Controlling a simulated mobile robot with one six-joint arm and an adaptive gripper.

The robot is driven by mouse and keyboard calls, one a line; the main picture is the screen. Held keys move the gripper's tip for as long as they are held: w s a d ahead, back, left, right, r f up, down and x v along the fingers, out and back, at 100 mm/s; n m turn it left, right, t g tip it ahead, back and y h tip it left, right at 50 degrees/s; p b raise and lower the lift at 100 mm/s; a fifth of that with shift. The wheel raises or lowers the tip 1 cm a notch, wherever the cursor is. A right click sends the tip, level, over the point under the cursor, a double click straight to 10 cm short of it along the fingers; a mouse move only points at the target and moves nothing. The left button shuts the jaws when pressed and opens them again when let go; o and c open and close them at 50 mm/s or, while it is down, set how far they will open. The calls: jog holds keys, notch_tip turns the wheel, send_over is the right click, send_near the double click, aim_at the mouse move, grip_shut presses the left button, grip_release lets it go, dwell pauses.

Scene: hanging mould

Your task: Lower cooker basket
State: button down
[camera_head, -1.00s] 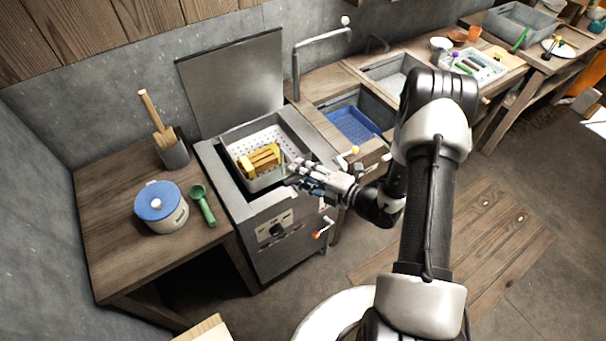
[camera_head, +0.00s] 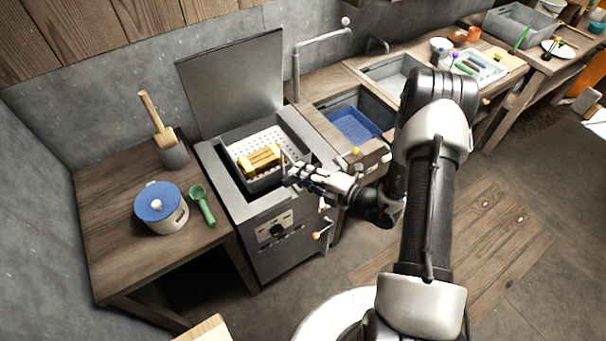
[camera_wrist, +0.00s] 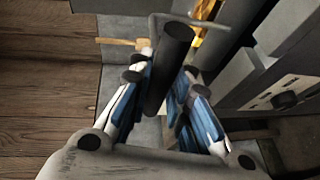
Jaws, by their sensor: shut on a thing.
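The cooker (camera_head: 272,240) is a dark metal box with an open top well and a raised lid plate (camera_head: 235,85) behind it. The pale perforated basket (camera_head: 283,138) sits in the well with several yellow blocks (camera_head: 262,160) in it. My gripper (camera_head: 290,178) is at the front right of the basket. In the wrist view, my gripper (camera_wrist: 160,95) is shut on the dark cylindrical basket handle (camera_wrist: 168,68), which lies between the blue-padded fingers. The basket's underside is hidden by the cooker walls.
Left of the cooker, a wooden table (camera_head: 110,195) holds a blue-lidded pot (camera_head: 160,208), a green scoop (camera_head: 203,205) and a utensil holder (camera_head: 173,153). To the right is a sink with a blue basket (camera_head: 352,124). A lever (camera_head: 325,230) projects from the cooker's front right.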

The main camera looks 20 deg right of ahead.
jog(key=shift+f, duration=0.1)
notch_tip(320, 180, down, 17)
jog(key=b, duration=1)
jog(key=shift+s+f+b, duration=0.15)
jog(key=shift+b, duration=0.15)
jog(key=c, duration=1.5)
grip_release()
jog(key=shift+s+d, duration=0.15)
jog(key=shift+d, duration=0.15)
jog(key=v, duration=1.1)
jog(key=shift+s, duration=0.1)
